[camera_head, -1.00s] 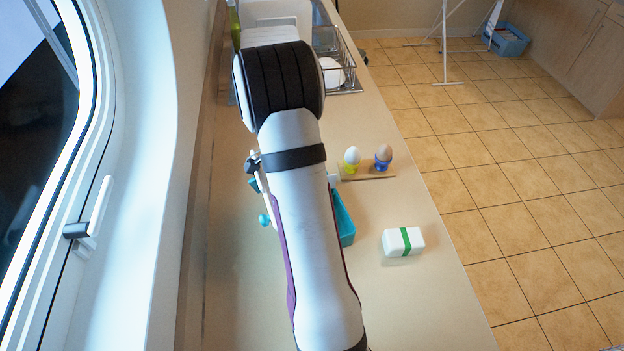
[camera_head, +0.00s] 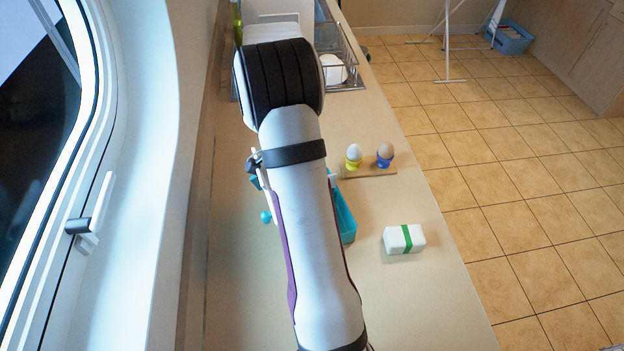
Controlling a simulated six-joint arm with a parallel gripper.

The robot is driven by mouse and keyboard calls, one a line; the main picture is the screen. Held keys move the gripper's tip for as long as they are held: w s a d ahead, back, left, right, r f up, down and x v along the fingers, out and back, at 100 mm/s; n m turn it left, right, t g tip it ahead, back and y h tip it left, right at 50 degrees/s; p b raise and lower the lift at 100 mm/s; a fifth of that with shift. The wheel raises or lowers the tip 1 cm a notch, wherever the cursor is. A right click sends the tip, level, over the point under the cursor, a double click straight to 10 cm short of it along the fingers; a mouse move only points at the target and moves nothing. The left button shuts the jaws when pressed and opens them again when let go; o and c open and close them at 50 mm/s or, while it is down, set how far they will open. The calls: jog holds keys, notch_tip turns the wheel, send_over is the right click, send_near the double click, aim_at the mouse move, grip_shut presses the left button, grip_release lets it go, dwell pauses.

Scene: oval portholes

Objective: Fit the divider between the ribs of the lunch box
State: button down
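I cannot make out the divider.
Two egg cups with eggs (camera_head: 354,156) stand on a small wooden board (camera_head: 368,173). A white box with a green band (camera_head: 404,239) lies near the counter's right edge. A wire dish rack (camera_head: 340,62) is at the back. The window handle (camera_head: 92,212) is at left.

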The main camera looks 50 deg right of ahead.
jog(key=shift+r, duration=0.1)
jog(key=shift+r, duration=0.45)
jog(key=shift+f, duration=0.15)
jog(key=shift+f, duration=0.15)
dwell(0.3)
jog(key=shift+f, duration=0.35)
dwell(0.8)
jog(key=shift+r, duration=0.1)
jog(key=shift+r, duration=0.55)
jog(key=shift+f, duration=0.35)
dwell(0.4)
